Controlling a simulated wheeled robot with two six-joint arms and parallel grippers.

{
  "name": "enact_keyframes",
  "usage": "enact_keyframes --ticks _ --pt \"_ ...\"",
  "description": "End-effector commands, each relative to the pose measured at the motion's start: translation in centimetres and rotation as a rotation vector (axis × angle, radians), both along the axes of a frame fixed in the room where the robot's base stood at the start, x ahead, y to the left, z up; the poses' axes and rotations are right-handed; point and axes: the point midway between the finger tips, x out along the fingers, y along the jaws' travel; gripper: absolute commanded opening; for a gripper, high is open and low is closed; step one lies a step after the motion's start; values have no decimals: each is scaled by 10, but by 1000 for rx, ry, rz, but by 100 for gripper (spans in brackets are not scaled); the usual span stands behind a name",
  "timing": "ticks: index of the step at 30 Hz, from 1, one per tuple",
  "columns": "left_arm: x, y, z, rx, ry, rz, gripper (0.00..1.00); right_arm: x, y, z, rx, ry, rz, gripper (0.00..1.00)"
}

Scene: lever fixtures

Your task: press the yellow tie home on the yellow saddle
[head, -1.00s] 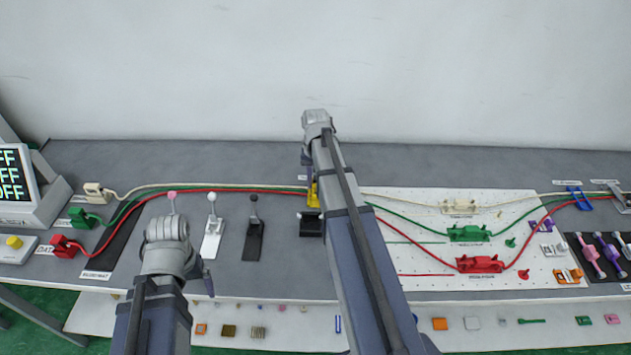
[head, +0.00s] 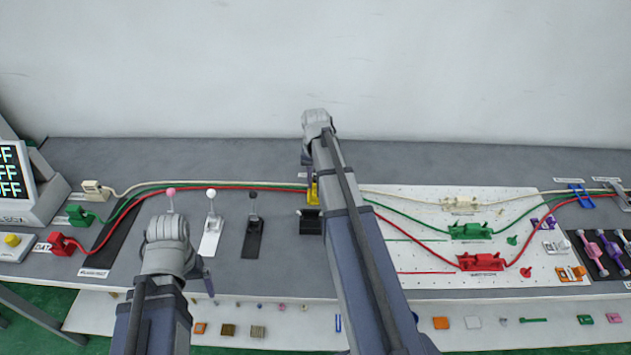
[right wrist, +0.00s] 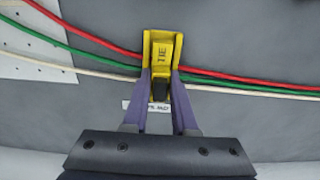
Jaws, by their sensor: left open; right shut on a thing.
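The yellow tie (right wrist: 162,49), marked TIE, stands at the cable run in the right wrist view. The purple fingers of my right gripper (right wrist: 161,88) are shut on its near part, one on each side. The yellow saddle shows in the head view as part of a small yellow patch (head: 313,194), partly hidden by my right arm. Tie and saddle are hard to tell apart, and I cannot tell how deep the tie sits. Red, green and white cables (right wrist: 220,80) pass at the yellow parts. My left gripper (head: 206,280) is open, apart at the left, its fingertips mostly hidden.
A black block (head: 309,222) is just in front of the yellow parts. A white pegboard (head: 410,255) with green (head: 470,231) and red (head: 482,262) holders lies at right.

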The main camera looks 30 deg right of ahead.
Motion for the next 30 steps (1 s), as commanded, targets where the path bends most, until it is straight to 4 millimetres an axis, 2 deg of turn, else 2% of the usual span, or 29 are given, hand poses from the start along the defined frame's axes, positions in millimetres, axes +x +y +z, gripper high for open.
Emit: enact_keyframes --ticks 1,2,11,17,24,30 --pt "0 0 0 0 0 0 91 0 0 0 0 0 0 0" --pt "0 0 0 0 0 0 91 0 0 0 0 0 0 27" --pt "0 0 0 0 0 0 91 0 0 0 0 0 0 61" --pt "0 0 0 0 0 0 91 0 0 0 0 0 0 63" --pt "0 0 0 0 0 0 91 0 0 0 0 0 0 90" --pt "0 0 0 0 0 0 91 0 0 0 0 0 0 91"
